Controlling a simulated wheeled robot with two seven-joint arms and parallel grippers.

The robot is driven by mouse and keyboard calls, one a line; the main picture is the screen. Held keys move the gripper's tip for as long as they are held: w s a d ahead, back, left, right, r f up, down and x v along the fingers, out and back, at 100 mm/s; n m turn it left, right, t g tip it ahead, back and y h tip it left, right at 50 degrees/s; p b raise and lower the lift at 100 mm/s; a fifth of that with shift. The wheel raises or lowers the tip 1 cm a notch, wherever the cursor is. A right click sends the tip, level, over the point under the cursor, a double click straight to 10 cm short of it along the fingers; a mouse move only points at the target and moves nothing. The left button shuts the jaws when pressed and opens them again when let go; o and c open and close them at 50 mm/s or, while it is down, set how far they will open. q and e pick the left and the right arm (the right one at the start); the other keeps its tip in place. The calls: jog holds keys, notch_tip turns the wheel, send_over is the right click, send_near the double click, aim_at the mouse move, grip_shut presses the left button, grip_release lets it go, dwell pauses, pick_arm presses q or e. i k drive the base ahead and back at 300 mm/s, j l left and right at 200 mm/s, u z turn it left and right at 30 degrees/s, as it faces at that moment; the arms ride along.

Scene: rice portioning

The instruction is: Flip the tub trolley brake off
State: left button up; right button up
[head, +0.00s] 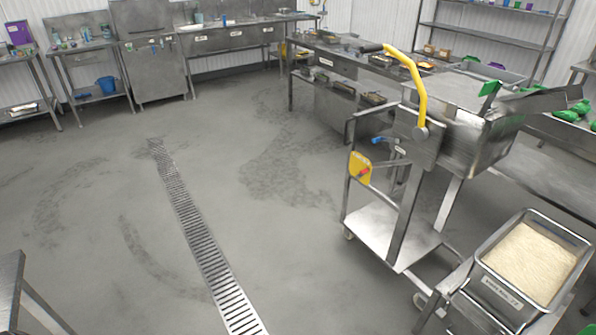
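A steel trolley (466,300) stands at the bottom right, partly cut off by the picture's lower edge. It carries a steel tub (501,289) filled with pale rice (528,262). The tub has a label on its near wall, too small to read. I cannot make out a brake lever on this trolley. A yellow plate with a red lever (362,172) is fixed to the wheeled steel stand (384,226) beside it. I cannot tell whether that lever is a brake. Neither of my grippers is in view.
A steel machine with a yellow handle (420,88) tops the wheeled stand. A steel bench (338,86) stands behind it. A floor drain grate (198,232) crosses open grey floor at centre left. A blue bucket (106,85) sits under the back left bench.

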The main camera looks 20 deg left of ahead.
aim_at(359, 175)
jog(key=u, duration=0.25)
jog(key=i+u, duration=0.15)
jog(key=i, duration=0.35)
jog(key=i+l+u, duration=0.2)
jog(key=i, duration=0.3)
jog(key=i+u, duration=0.15)
jog(key=i, duration=0.35)
jog(key=i+l+u, duration=0.15)
jog(key=i, duration=0.35)
jog(key=i+l+u, duration=0.2)
jog(key=i+l, duration=0.15)
jog(key=i, duration=0.15)
